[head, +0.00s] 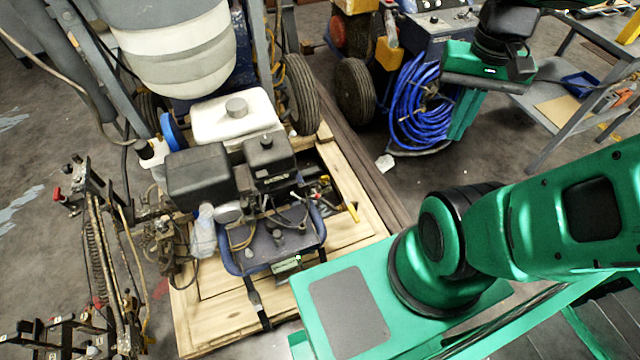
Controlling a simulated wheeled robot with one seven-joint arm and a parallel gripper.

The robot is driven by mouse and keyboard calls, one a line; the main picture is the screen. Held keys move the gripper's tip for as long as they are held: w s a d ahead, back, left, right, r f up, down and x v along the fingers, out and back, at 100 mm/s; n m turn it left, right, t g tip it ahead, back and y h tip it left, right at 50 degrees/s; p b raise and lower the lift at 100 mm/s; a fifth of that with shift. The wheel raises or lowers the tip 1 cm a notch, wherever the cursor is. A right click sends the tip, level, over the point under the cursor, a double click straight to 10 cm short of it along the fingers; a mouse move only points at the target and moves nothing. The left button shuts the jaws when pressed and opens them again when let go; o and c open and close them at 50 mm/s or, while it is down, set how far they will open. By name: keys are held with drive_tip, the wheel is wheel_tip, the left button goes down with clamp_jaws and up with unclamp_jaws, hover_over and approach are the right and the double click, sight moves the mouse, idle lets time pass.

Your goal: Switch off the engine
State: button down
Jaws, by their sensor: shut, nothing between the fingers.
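The line striper's engine (268,160) stands on a wooden pallet at left centre. It has black boxy covers, a white tank (236,115) with a grey cap behind them, and a blue frame around its front. A small box with a bright green spot (287,264) is at the frame's front edge. I cannot make out which part is the engine switch. My gripper (459,134) is at the upper right, fingers pointing down, shut and empty. It is well to the right of the engine and in front of a coil of blue hose in the picture.
The wooden pallet (218,318) lies under the striper. A blue hose coil (410,108) and a wheeled machine stand behind. A grey metal table (545,105) is at the far right. Levers and cables (100,235) stand at left. Some grey floor between pallet and table is clear.

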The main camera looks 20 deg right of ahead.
drive_tip(key=w+a+f+m+g, duration=0.1)
drive_tip(key=w+a+f+m, duration=0.15)
drive_tip(key=w+f, duration=0.45)
drive_tip(key=w+a+f+m+g, duration=0.1)
drive_tip(key=w+f+m, duration=0.2)
drive_tip(key=w, duration=0.7)
drive_tip(key=m+y, duration=0.2)
drive_tip(key=m, duration=0.4)
hover_over(315, 193)
drive_tip(key=w+d, duration=0.3)
drive_tip(key=d, duration=0.1)
wheel_tip(315, 193, down, 19)
drive_tip(key=shift+g, duration=0.3)
drive_tip(key=shift+a, duration=0.1)
drive_tip(key=x, duration=1.4)
drive_tip(key=shift+a, duration=0.1)
